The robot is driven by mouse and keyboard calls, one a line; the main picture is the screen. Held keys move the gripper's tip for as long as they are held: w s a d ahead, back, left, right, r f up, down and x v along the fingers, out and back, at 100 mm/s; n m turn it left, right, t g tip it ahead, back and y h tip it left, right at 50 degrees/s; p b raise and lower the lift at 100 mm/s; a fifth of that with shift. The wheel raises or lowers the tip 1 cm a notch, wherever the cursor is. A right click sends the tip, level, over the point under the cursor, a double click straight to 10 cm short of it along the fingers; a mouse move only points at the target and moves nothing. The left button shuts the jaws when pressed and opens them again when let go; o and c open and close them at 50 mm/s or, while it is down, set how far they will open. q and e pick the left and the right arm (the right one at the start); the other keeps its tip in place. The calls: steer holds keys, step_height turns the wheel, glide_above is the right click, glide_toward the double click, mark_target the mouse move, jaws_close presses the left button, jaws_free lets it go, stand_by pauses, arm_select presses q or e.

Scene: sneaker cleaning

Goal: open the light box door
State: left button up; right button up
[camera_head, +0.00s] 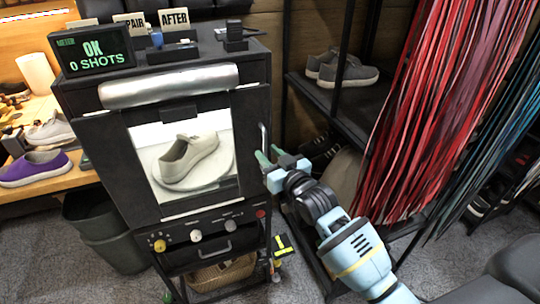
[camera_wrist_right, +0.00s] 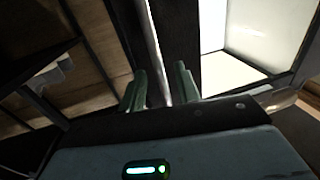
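The light box (camera_head: 90,90) is a dark cabinet with a lit window in its front door (camera_head: 115,165). The door looks closed. A pale sneaker (camera_head: 188,158) sits on a round white plate behind the window. The vertical metal door handle (camera_head: 263,138) is on the door's right edge. My right gripper (camera_head: 269,156) is at the handle's lower part. In the right wrist view the handle bar (camera_wrist_right: 158,45) runs between the green fingers (camera_wrist_right: 160,88), with gaps visible on both sides. The right gripper looks open around the bar. My left gripper is out of view.
A sign reading "OK 0 SHOTS" (camera_head: 92,52) stands on the box top. Below the door are knobs and a drawer (camera_head: 200,250). A dark bin (camera_head: 110,235) stands at left. A shoe shelf (camera_head: 345,100) and hanging red laces (camera_head: 435,110) are close on the right.

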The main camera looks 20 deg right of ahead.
jaws_close()
steer(key=shift+s, duration=0.15)
stand_by(0.4)
